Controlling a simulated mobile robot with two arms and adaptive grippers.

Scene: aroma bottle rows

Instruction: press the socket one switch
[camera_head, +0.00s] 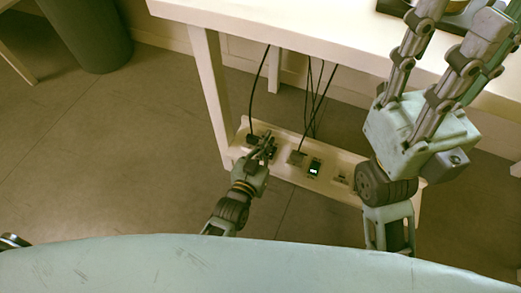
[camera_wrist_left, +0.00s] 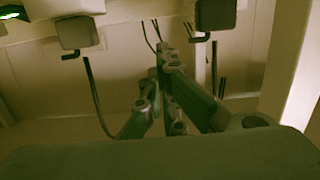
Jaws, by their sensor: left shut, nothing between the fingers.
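A cream socket strip (camera_head: 327,188) lies low under the table, with several sockets and plugs along it. A black plug (camera_head: 252,139) is at its left end, a grey plug (camera_head: 297,157) is near the middle, and a socket with a lit green display (camera_head: 314,168) is right of that. My left gripper (camera_head: 267,143) is shut and empty over the strip's left part, beside the black plug. It hides what is under its tips, and contact cannot be told. In the left wrist view the closed fingers (camera_wrist_left: 165,65) point between two dark plugs (camera_wrist_left: 76,33). I cannot make out which switch is socket one.
My right gripper (camera_head: 458,22) is raised at the upper right, its fingers apart, in front of the white table (camera_head: 270,22). Black cables (camera_head: 259,85) hang from the table to the strip. A table leg (camera_head: 208,95) stands left of it. A dark bin (camera_head: 88,35) stands upper left.

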